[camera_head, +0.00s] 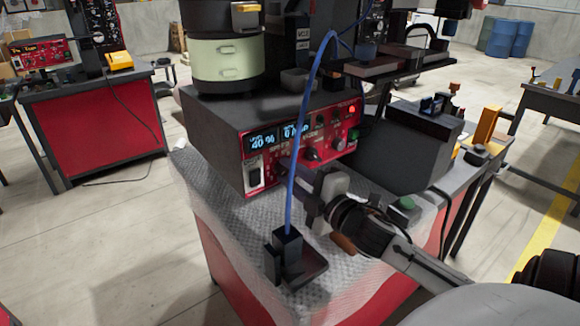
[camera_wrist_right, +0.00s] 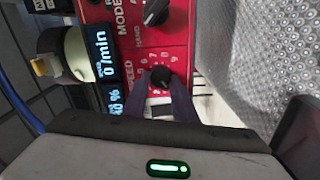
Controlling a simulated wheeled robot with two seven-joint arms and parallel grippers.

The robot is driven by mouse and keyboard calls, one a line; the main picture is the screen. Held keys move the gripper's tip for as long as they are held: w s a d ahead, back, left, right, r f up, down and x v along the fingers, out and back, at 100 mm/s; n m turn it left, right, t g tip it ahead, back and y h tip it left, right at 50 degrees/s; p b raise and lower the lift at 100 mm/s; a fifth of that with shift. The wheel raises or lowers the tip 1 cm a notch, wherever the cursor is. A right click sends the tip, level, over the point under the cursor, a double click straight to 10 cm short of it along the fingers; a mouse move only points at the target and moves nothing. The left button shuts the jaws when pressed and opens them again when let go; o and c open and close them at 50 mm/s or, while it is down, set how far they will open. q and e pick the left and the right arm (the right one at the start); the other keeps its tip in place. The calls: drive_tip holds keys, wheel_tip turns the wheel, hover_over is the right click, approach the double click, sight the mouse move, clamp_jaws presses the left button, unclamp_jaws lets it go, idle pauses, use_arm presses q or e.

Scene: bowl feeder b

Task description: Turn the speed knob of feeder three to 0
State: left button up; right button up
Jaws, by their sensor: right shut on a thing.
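The feeder's control box has a red front panel (camera_head: 325,137) with a lit display (camera_head: 263,141) that reads 40 % and, beside it, a per-minute figure near 0. My right gripper (camera_head: 284,168) reaches the panel from the front right, below the display. In the right wrist view its two fingers (camera_wrist_right: 162,84) are shut on the black speed knob (camera_wrist_right: 160,76), one on each side, over a numbered dial. In the head view the fingers hide this knob. My left gripper is in neither view.
Another black knob, the mode knob (camera_wrist_right: 155,12), sits beside the speed knob. A dark block with a blue cable (camera_head: 287,250) stands on the textured mat (camera_head: 237,232). A green bowl unit (camera_head: 226,62) is above.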

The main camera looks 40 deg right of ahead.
drive_tip(key=shift+n+p, duration=0.5)
drive_tip(key=shift+n, duration=0.7)
drive_tip(key=o, duration=1)
drive_tip(key=shift+o, duration=0.2)
drive_tip(key=s+a, duration=0.1)
drive_tip(key=s, duration=0.9)
drive_tip(key=shift+b, duration=0.45)
drive_tip(key=shift+s+a+f, duration=0.1)
drive_tip(key=shift+s, duration=0.05)
